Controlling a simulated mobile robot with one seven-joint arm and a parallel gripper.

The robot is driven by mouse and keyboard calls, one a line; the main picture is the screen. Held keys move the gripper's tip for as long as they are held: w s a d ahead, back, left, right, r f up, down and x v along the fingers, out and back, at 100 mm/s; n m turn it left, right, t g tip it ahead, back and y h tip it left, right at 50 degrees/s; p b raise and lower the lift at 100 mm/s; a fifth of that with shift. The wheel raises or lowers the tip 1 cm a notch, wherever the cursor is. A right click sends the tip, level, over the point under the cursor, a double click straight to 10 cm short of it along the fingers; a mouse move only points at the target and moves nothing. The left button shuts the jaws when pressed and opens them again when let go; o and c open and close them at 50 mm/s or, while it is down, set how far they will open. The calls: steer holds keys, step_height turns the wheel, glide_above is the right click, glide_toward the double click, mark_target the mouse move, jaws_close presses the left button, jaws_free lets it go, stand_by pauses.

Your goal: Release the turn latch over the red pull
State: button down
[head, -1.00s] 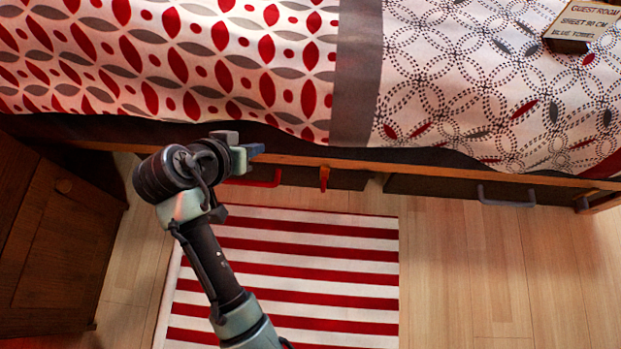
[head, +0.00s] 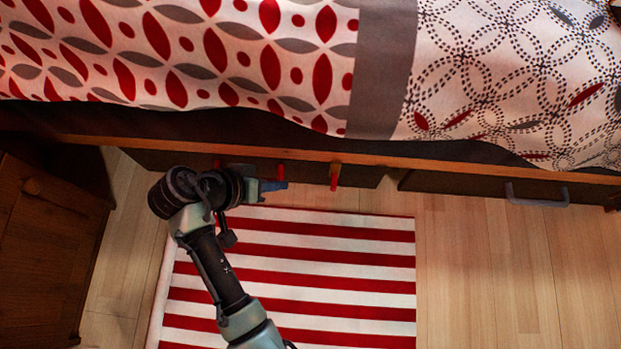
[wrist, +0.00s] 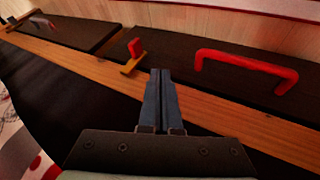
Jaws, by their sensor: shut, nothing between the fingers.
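The turn latch, a red tab on a yellow-brown strip (head: 334,175), sits on the wooden bed rail, its strip reaching over the dark drawer front's edge. It also shows in the wrist view (wrist: 134,52). The red pull (wrist: 245,70) is a bar handle on that dark drawer front, in the wrist view right of the latch. In the head view my gripper hides most of it. My gripper (head: 276,186) is shut and empty, left of the latch in the head view. In the wrist view its blue-grey fingertips (wrist: 161,74) point toward the rail, apart from latch and pull.
A second drawer with a grey pull (head: 537,200) is to the right under the bed rail. The patterned bedspread (head: 200,70) hangs above. A wooden cabinet (head: 50,235) stands at left. A red-striped rug (head: 330,275) lies on otherwise clear floor.

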mark_target(335, 178)
steer(key=w+d+f+b, duration=0.3)
steer(key=d+f+b, duration=0.4)
steer(key=b, duration=0.3)
steer(key=shift+w+d+f, duration=0.35)
steer(key=shift+d+f, duration=0.05)
steer(key=shift+d, duration=0.45)
steer(key=shift+s, duration=0.1)
